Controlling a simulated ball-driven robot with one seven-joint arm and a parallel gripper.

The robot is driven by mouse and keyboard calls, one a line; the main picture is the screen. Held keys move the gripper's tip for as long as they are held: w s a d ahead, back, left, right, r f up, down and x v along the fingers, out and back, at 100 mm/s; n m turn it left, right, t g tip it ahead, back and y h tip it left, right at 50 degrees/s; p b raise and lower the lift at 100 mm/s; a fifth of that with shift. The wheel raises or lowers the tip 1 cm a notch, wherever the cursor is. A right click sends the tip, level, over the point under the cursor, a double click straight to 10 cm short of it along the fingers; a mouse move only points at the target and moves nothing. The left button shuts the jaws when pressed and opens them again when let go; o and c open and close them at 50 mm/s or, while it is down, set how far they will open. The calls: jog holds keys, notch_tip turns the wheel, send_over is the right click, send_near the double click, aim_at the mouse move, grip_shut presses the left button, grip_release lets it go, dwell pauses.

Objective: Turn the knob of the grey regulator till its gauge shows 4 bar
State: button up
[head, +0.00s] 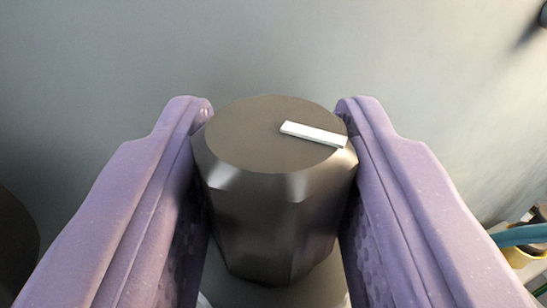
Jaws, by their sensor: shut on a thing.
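A dark grey-brown knob (255,140) with flat facets around its side fills the middle of the head view. A white pointer bar (313,134) on its top face runs from near the centre towards the right edge, tilted slightly down. My gripper (274,112) has its two purple fingers on either side of the knob and is shut on it. A pale grey surface (222,290) shows below the knob, probably the regulator's body; most of it is hidden by the knob and fingers. No gauge shows in this view.
A plain grey surface (270,45) lies behind the knob and looks clear. A dark rounded thing (14,250) is cut off at the left edge. At the lower right are a teal tube-like thing (522,236) and a yellow thing (518,257). A dark object (541,14) shows at the top right.

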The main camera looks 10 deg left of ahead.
jog(key=shift+r+m+h+p, duration=0.1)
jog(key=shift+m+h+p, duration=0.4)
jog(key=shift+m+h, duration=0.55)
jog(key=shift+r+m+h+p, duration=0.1)
jog(key=shift+m+h+p, duration=0.45)
jog(key=shift+h, duration=0.9)
jog(key=shift+m+h, duration=0.3)
jog(key=o, duration=0.7)
jog(key=shift+c, duration=0.2)
jog(key=shift+f, duration=0.1)
jog(key=s+a+p, duration=0.1)
jog(key=s, duration=0.6)
jog(key=shift+s+a, duration=0.15)
jog(key=shift+s, duration=0.15)
